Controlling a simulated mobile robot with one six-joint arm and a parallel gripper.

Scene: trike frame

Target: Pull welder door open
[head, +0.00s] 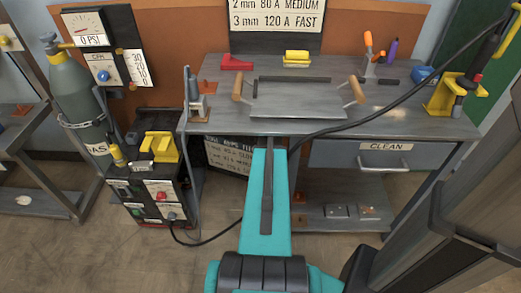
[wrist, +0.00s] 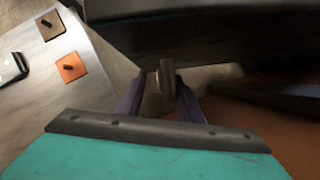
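My teal arm reaches under the bench and hides my gripper in that view. In the wrist view my gripper (wrist: 162,88) has its purple fingers apart on either side of a short brownish-grey post (wrist: 168,78), perhaps a handle. A gap shows beside the post. A dark surface (wrist: 190,32) lies just beyond.
The bench (head: 400,120) stands above my arm, with a drawer (head: 385,157) at right and a lower shelf (head: 345,228) bearing small pieces. A gas cylinder (head: 78,105) stands behind the welder. A dark cable crosses the bench.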

